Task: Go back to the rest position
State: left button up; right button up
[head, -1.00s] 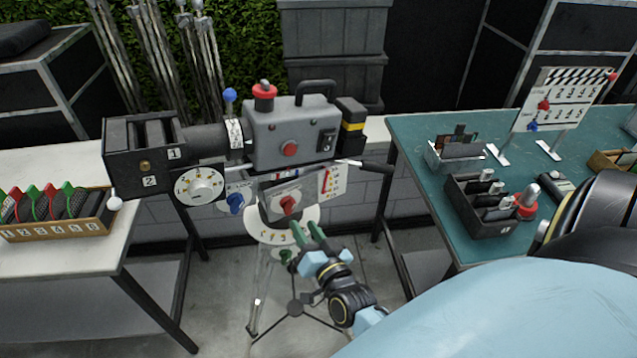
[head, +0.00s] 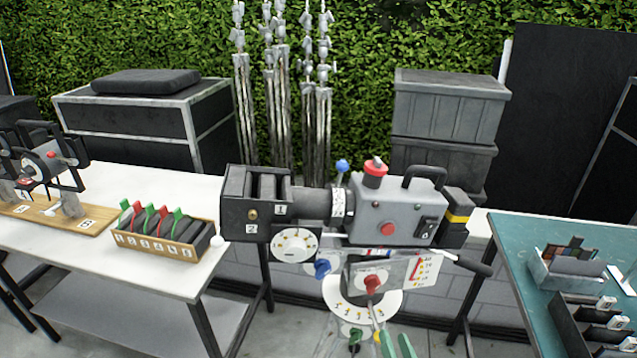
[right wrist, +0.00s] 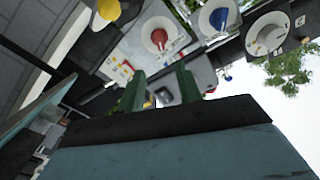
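The grey film camera (head: 395,213) stands on its tripod in the middle of the head view, with a black matte box (head: 255,203) at its left end. My right gripper (head: 396,345) shows only by its green fingertips at the bottom edge, below the red knob (head: 371,284). In the right wrist view the two green fingers (right wrist: 160,90) stand apart with nothing between them. The red knob (right wrist: 160,38) lies beyond the fingertips there, and they look clear of it. My left gripper is not in view.
A white table (head: 150,262) at left holds a wooden tray (head: 160,243) of several numbered pieces and a small rig (head: 55,165). A teal table (head: 520,270) at right holds grey and black bins. Grey crates (head: 450,105) and light stands stand behind.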

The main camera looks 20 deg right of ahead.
jog(key=s+a+f+n+g+y+b, duration=0.1)
jog(key=s+a+f+n+g+b, duration=0.15)
jog(key=f, duration=0.75)
jog(key=s+a+f+n+g+y+b, duration=0.1)
jog(key=s+a+f+g+y, duration=0.15)
jog(key=f, duration=0.75)
jog(key=s+a+f+n+g+y+b, duration=0.1)
jog(key=s+f+n+g+b, duration=0.15)
jog(key=f, duration=0.65)
jog(key=s+d+f+n+g+b, duration=0.2)
jog(key=s+f+g, duration=0.2)
jog(key=s+f, duration=0.6)
jog(key=s+d+f+n+g+h+b, duration=0.1)
jog(key=s+f+g, duration=0.4)
jog(key=s+f, duration=0.5)
jog(key=s+d+n+b, duration=0.1)
jog(key=s, duration=0.2)
jog(key=shift+s+f+n, duration=0.2)
jog(key=shift+s+n, duration=0.15)
jog(key=shift+n, duration=0.05)
